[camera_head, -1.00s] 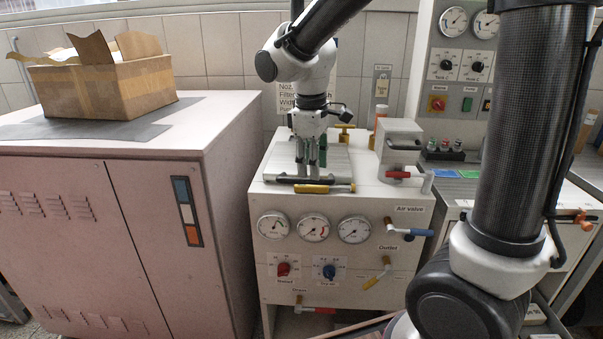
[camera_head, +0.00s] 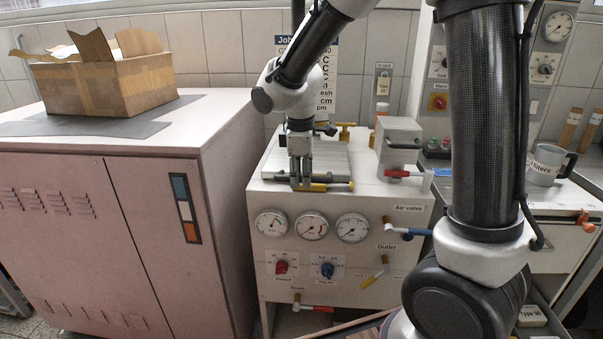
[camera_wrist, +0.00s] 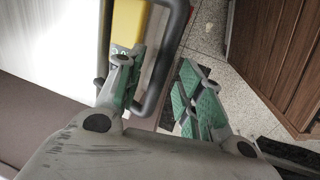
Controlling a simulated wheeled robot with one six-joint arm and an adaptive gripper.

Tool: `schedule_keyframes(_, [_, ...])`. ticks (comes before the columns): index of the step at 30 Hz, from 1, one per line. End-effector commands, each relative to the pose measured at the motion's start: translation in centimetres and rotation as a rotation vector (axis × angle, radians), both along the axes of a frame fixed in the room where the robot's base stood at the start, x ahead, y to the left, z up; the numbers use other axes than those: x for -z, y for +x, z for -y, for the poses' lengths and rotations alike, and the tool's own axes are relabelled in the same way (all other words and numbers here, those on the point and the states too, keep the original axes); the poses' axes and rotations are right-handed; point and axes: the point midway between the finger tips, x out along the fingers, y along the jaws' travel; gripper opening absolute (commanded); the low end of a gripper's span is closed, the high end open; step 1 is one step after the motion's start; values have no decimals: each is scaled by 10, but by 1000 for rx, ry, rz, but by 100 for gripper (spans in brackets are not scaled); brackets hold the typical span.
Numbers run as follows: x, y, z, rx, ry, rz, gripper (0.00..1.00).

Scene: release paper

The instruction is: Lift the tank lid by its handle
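The tank lid (camera_head: 330,157) is a flat grey plate on top of the white machine; a pale surface shows at the left of the wrist view. Its dark handle (camera_head: 274,178) runs along the front edge, partly hidden by my gripper (camera_head: 301,183). In the wrist view the handle (camera_wrist: 166,60) is a dark grey loop, and my gripper (camera_wrist: 157,75) is open with green-padded fingers. One finger overlaps the loop's inside and the other is outside, with the bar between them. I cannot tell whether either finger touches it.
A grey box (camera_head: 399,138) with a red lever (camera_head: 401,173) stands right of the lid. A pink cabinet (camera_head: 100,220) carrying a cardboard box (camera_head: 105,82) stands close on the left.

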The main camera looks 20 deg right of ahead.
Motion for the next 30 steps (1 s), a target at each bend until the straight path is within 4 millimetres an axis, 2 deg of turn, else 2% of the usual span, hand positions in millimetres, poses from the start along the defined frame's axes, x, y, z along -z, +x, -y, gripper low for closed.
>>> schedule_keyframes(5, [0,0,0,0,0,0,37])
schedule_keyframes(12, [0,0,0,0,0,1,0])
schedule_keyframes(23, [-7,2,1,2,8,-12,0])
schedule_keyframes(26, [-19,6,2,2,19,-37,0])
schedule_keyframes(30, [-45,13,5,4,49,-102,0])
